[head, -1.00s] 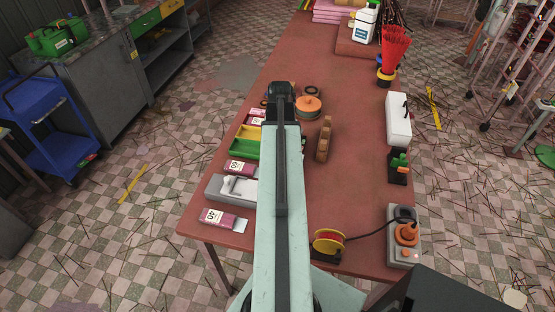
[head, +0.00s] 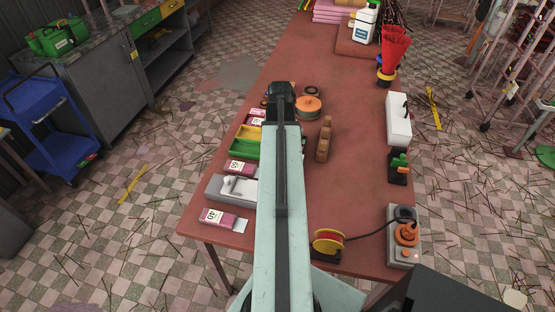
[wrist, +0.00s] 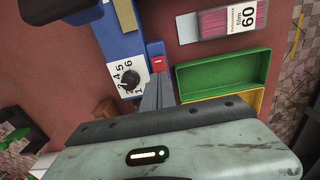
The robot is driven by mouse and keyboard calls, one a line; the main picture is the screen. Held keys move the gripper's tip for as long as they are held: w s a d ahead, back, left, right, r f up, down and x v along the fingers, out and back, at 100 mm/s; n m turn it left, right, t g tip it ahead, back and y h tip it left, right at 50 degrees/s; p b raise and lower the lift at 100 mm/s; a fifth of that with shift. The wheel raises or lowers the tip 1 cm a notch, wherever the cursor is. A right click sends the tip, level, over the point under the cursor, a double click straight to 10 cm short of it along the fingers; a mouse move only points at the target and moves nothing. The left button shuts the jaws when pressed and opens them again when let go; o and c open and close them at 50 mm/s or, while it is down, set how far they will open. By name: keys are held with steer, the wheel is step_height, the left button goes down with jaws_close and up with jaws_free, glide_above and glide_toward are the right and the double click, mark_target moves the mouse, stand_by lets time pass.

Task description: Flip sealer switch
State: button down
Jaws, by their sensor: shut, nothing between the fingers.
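The blue sealer (wrist: 122,47) shows in the wrist view, with a white dial plate (wrist: 132,83) numbered around a black knob. A red switch (wrist: 158,63) with a small white mark sits on blue beside the dial plate. My gripper (wrist: 157,78) is shut and empty, its dark fingers pointing at the switch. The fingertips are right by the switch's near edge; I cannot tell whether they touch it. In the head view my arm hides the sealer, the switch and the fingertips.
A green tray (wrist: 222,80) and a pink-and-white "60" film box (wrist: 230,22) lie right of the fingers in the wrist view. In the head view, a wooden block (head: 323,140) and an orange-topped roll (head: 308,107) stand right of my arm.

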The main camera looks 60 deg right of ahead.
steer(key=shift+f+b, duration=0.9)
stand_by(0.6)
steer(key=shift+r, duration=0.1)
step_height(320, 180, up, 7)
steer(key=p, duration=0.7)
